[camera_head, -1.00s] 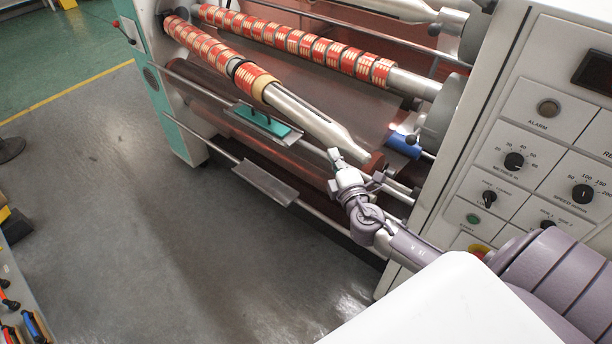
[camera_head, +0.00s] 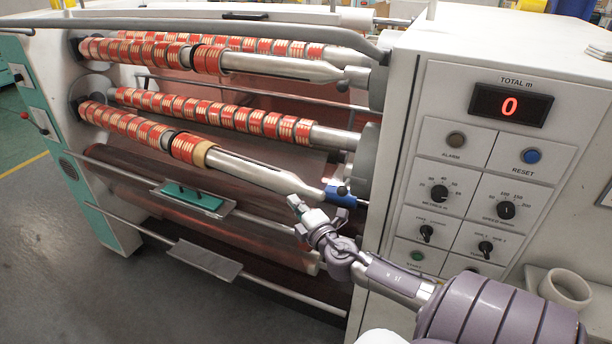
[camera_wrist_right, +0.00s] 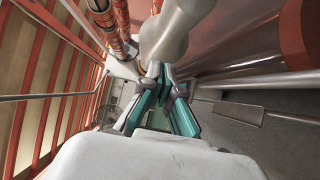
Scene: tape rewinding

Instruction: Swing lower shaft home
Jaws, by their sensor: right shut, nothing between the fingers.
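The lower shaft (camera_head: 245,173) carries red-and-cream tape rolls along its left part, and its bare grey tip slopes down to the right. In the head view the tip ends right beside a blue handle (camera_head: 338,196); I cannot tell whether it sits in its holder. My right gripper (camera_head: 297,205) is shut and empty, just below and in front of the shaft's bare end. In the right wrist view the closed fingers (camera_wrist_right: 160,72) are close under the grey shaft (camera_wrist_right: 168,38); contact is unclear. My left gripper is not in view.
The upper shaft (camera_head: 285,67) and other roll-laden shafts run above and behind. The control panel (camera_head: 478,185), whose display reads 0, stands to the right. Grey floor lies open at the lower left.

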